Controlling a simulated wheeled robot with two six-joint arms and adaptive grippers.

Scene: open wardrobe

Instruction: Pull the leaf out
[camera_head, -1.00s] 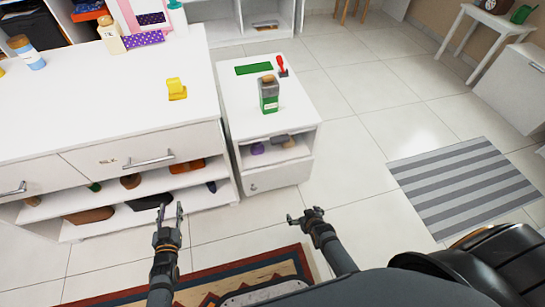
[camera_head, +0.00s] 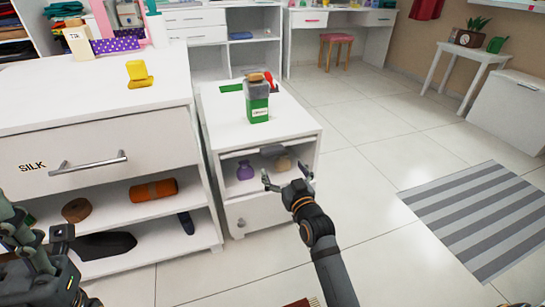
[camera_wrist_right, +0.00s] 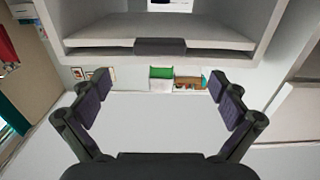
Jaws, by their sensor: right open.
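The pull-out leaf is a thin white board (camera_head: 236,154) under the top of the small white cabinet, with a dark grey tab (camera_head: 273,152) on its front edge. In the right wrist view the leaf (camera_wrist_right: 105,38) and its grey tab (camera_wrist_right: 160,46) lie centred above the jaws, inside the white frame. My right gripper (camera_head: 287,176) is open and empty, in front of the cabinet just below the tab, apart from it; its spread fingers also show in the wrist view (camera_wrist_right: 162,95). My left gripper (camera_head: 60,240) is at the lower left, its jaws unclear.
A green-and-grey container (camera_head: 257,108) stands on the small cabinet. A larger dresser (camera_head: 90,115) stands at left. The tiled floor at right is free, with a striped rug (camera_head: 480,215).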

